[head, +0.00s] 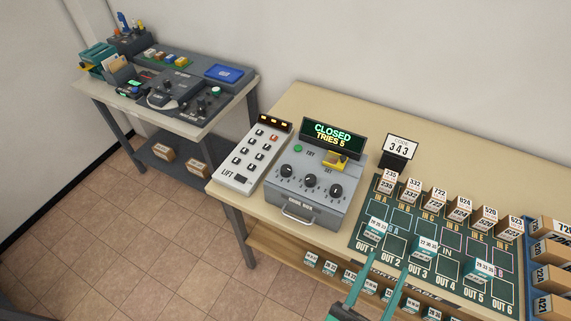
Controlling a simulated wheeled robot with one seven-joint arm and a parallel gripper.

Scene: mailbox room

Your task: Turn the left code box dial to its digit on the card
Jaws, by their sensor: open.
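The grey code box (316,205) stands on the wooden table. Its screen (333,133) reads CLOSED, TRIES 5. Three black dials sit in a row on its sloped face: the left dial (286,171), the middle dial (310,181) and the right dial (335,191). Their settings are too small to read. A card (400,147) on a dark stand, right of the box, reads 343. My gripper (386,271) shows at the bottom with its two teal fingers apart. It is open and empty, below and to the right of the code box, apart from the dials.
A white LIFT keypad (255,155) stands close left of the code box. A green sorting mat (435,265) with several labelled boxes lies to the right. A drawer handle (297,215) juts from the code box's front. A second table (120,103) with equipment stands at the back left.

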